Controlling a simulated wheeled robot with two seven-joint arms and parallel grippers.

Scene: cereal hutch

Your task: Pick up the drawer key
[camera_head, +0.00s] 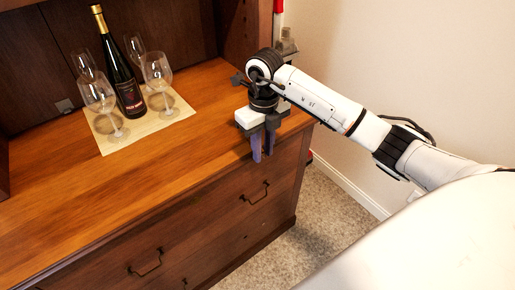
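I cannot make out a drawer key anywhere in the head view. My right gripper (263,154) points down at the front right corner of the wooden hutch top (205,115). Its two purple fingers stand side by side in front of the upper drawer face. The gripper and wrist hide part of the hutch's right end. My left gripper is not in view.
A dark wine bottle (121,70) and several wine glasses, one of them at the right (157,72), stand on a pale mat (112,146) at the back left. The middle of the hutch top is bare. Drawer handles (146,264) stick out in front. Carpet (318,210) lies at right.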

